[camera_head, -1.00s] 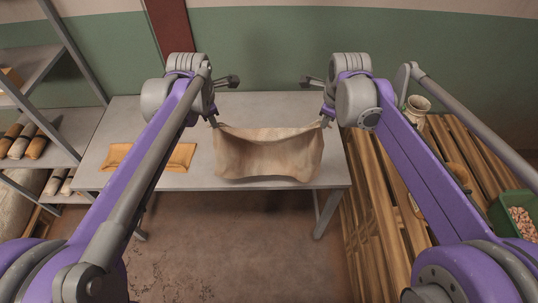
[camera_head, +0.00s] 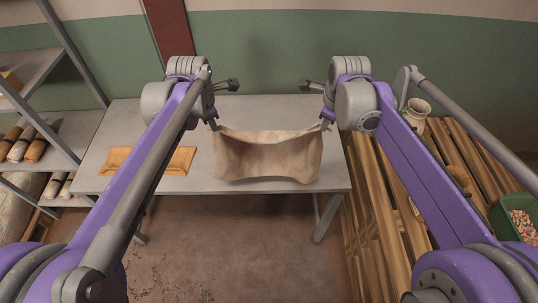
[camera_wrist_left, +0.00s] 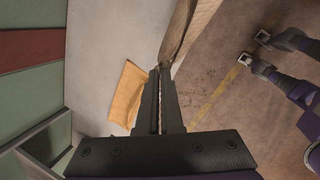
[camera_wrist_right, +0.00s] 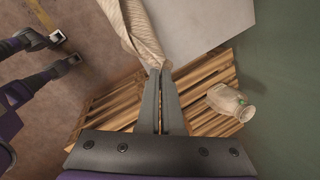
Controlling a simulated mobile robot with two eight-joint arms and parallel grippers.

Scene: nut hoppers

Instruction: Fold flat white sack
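The sack (camera_head: 268,157) is a pale beige-tan cloth. It hangs between my two grippers over the front part of the grey table (camera_head: 240,108), sagging in the middle. My left gripper (camera_head: 214,124) is shut on its upper left corner, and my right gripper (camera_head: 325,123) is shut on its upper right corner. In the left wrist view the fingers (camera_wrist_left: 162,72) close on the cloth edge (camera_wrist_left: 178,35). In the right wrist view the fingers (camera_wrist_right: 161,72) pinch a corner of the gathered cloth (camera_wrist_right: 138,30). The sack's lower edge hangs near the table's front edge.
A folded orange-yellow sack (camera_head: 150,161) lies on the table's left side. A shelf with rolled cloths (camera_head: 28,146) stands at the left. The table's back is clear.

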